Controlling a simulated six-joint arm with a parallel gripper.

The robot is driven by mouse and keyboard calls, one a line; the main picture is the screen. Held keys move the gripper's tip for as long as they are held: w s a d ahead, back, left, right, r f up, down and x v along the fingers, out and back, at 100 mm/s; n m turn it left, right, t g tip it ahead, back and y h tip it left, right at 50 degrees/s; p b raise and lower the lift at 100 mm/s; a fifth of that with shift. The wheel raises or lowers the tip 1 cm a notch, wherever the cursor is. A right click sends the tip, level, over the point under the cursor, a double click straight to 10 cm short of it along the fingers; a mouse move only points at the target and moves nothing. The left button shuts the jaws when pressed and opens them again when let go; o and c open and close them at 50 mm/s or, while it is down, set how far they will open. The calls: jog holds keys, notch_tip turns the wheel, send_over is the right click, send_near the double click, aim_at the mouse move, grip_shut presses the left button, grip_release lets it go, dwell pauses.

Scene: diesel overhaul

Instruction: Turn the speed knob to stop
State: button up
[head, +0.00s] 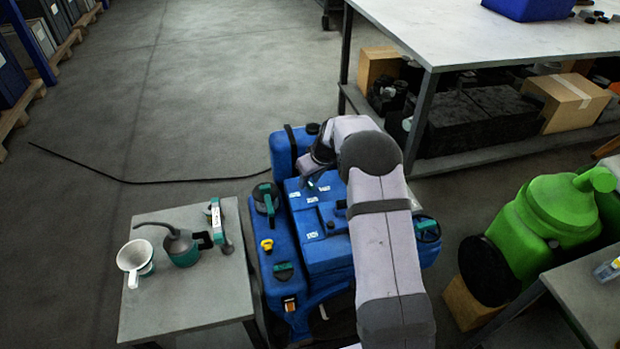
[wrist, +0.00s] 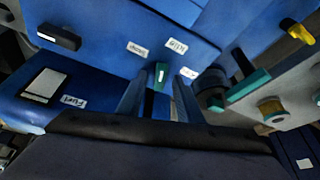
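The speed knob (wrist: 160,74), teal and dark with a pale pointer mark, shows in the wrist view on the blue engine panel (wrist: 95,30). My gripper (wrist: 158,98) is open, with one finger left and one right of the knob; I cannot tell whether either touches it. Small white labels (wrist: 137,48) sit beyond the knob, one partly hidden by the right finger; their upside-down print is hard to read. In the head view, my gripper (head: 308,174) points down at the top of the blue engine (head: 330,255), and my arm hides part of the engine.
A black handle (wrist: 58,38) and a label reading Fuel (wrist: 70,102) are left of the fingers. A teal lever (wrist: 248,86) and yellow cap (wrist: 297,31) are at right. A side table (head: 205,318) with a funnel (head: 134,262) stands left of the engine.

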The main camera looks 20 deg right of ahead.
grip_shut()
jog(key=shift+f+n+b, duration=0.2)
jog(key=shift+n+b, duration=0.1)
jog(key=shift+b, duration=0.3)
jog(key=shift+w+d+n+y+b, duration=0.15)
jog(key=shift+n+y+b, duration=0.45)
jog(key=shift+n+b, duration=0.35)
jog(key=n, duration=0.2)
jog(key=n+g+y, duration=0.1)
jog(key=n, duration=0.1)
jog(key=shift+w+r, duration=0.1)
jog(key=shift+r, duration=0.1)
jog(key=shift+w+d+r+n+g+y+p, duration=0.15)
jog(key=shift+n+g+p, duration=0.25)
jog(key=shift+n, duration=0.4)
jog(key=shift+w+a+f+n+g+y+p, duration=0.15)
jog(key=shift+n+g+p, duration=0.15)
jog(key=shift+n+p, duration=0.35)
jog(key=shift+d+r+n, duration=0.1)
jog(key=shift+n, duration=0.2)
jog(key=shift+s+n+p, duration=0.1)
jog(key=shift+n+p, duration=0.3)
jog(key=shift+p, duration=0.1)
